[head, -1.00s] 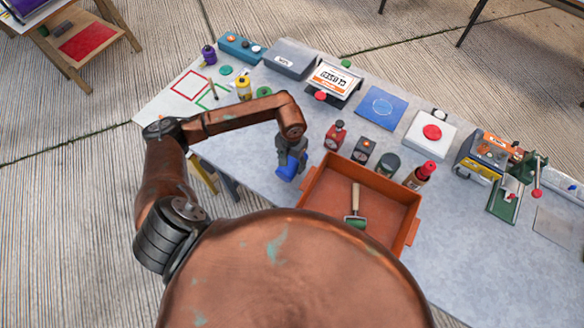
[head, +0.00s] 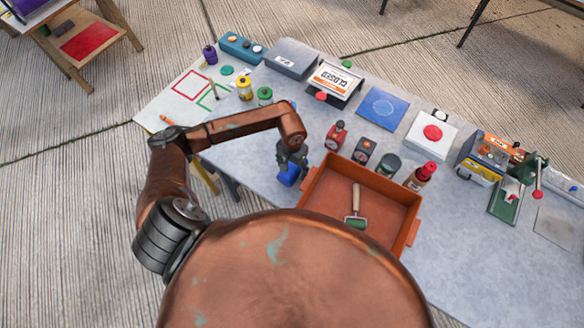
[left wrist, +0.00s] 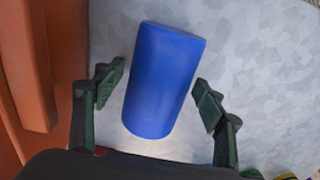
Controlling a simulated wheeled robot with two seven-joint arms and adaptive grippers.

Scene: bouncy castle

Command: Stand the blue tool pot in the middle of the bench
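The blue tool pot (head: 287,175) is on the grey bench (head: 262,165), left of the orange tray, partly hidden by my left gripper (head: 291,160). In the left wrist view the pot (left wrist: 165,80) is a plain blue cylinder with its long side towards the camera. It looks to be lying on its side; no opening shows. My left gripper (left wrist: 160,88) is open, with one finger on each side of the pot and a visible gap at both. My right gripper is not in view.
The orange tray (head: 309,187) holds a green roller (head: 355,205) and stands close beside the pot. Behind it are a red bottle (head: 335,135), a dark box (head: 362,150), a dark jar (head: 387,165) and a red-capped bottle (head: 420,177). Bare bench lies left of the gripper.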

